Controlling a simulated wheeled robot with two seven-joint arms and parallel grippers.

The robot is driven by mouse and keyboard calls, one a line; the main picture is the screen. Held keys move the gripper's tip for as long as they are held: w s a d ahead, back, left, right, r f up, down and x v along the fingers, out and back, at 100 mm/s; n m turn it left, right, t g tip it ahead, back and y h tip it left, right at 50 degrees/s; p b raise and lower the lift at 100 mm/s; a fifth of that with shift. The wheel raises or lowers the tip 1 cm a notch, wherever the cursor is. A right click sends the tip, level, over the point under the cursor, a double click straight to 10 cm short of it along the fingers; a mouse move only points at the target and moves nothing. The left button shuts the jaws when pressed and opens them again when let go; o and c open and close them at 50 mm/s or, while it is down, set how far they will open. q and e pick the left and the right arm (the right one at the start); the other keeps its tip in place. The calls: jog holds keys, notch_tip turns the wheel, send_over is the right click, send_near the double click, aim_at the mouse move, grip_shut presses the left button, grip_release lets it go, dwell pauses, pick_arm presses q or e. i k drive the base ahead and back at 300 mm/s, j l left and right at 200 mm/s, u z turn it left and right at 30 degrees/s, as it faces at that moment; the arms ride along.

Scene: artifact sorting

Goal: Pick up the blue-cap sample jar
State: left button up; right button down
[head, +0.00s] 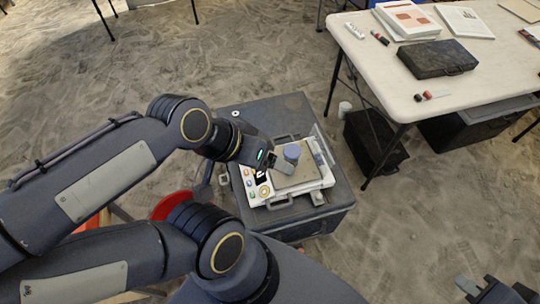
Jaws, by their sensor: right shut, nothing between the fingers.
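The blue-cap sample jar (291,152) stands upright on the tan top of a white instrument (262,197), which sits on a dark grey case. Its blue cap faces up towards me. My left gripper (280,164) is at the jar's left side, low over the instrument; its fingers are small and partly hidden, so I cannot tell whether they touch the jar or how far apart they are. My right gripper (474,288) is at the bottom right, cut by the frame edge, shut and empty, far from the jar.
The dark grey case (330,214) stands on sandy ground. A white table (392,87) at the upper right bears a black case (437,59), books and small items. A dark box (375,139) stands under its near edge. A red round thing (172,204) shows behind my arms.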

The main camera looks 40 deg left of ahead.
aim_at(295, 163)
jog(key=u, duration=0.95)
